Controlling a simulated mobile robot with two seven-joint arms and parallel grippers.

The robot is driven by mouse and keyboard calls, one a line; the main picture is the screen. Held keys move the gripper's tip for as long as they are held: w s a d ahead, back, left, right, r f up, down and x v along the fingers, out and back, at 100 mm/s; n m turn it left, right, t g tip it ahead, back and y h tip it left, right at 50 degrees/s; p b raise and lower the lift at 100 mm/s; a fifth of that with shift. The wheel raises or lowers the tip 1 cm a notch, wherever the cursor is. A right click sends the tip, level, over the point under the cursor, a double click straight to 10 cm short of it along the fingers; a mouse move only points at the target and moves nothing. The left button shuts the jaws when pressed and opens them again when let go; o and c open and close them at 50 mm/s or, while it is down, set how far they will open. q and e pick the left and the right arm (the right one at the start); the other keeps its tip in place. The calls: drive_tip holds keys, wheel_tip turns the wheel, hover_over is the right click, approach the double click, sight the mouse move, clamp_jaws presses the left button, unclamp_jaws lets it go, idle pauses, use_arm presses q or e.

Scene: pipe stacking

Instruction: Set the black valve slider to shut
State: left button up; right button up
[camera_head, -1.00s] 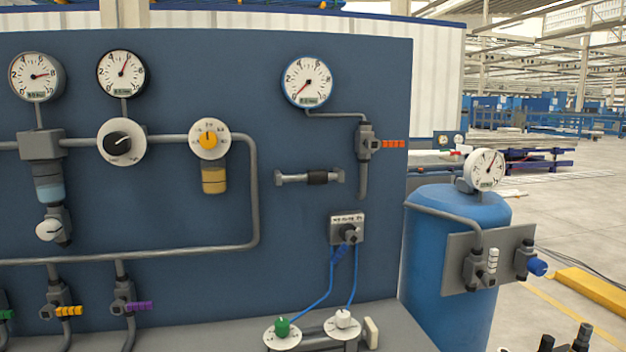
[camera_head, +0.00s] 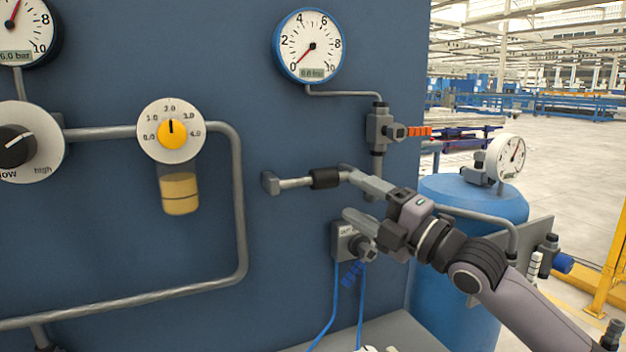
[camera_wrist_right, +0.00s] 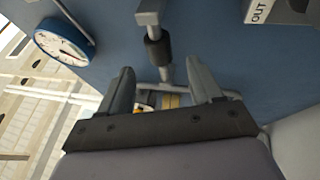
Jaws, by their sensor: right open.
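The black valve slider (camera_head: 326,178) is a short dark collar on a grey horizontal rod fixed to the blue panel, right of the yellow dial. It sits near the middle of the visible rod. My right gripper (camera_head: 352,192) is open just right of the slider, its fingers reaching toward the panel and hiding the rod's right end. I cannot tell whether a finger touches the rod. My left gripper is not in view.
A blue-rimmed gauge (camera_head: 308,46) hangs above the rod. A pipe valve with an orange handle (camera_head: 419,132) is above my right gripper. A grey socket with blue cables (camera_head: 343,243) is below it. A blue tank (camera_head: 470,194) stands at the right behind my arm.

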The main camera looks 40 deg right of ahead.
sight(331, 184)
drive_tip(key=shift+w+r+p, duration=0.35)
drive_tip(key=shift+w+r, duration=0.05)
drive_tip(key=shift+w, duration=0.15)
drive_tip(key=shift+p+x, duration=0.75)
drive_tip(key=shift+x, duration=2.05)
drive_tip(key=shift+f, duration=0.15)
clamp_jaws()
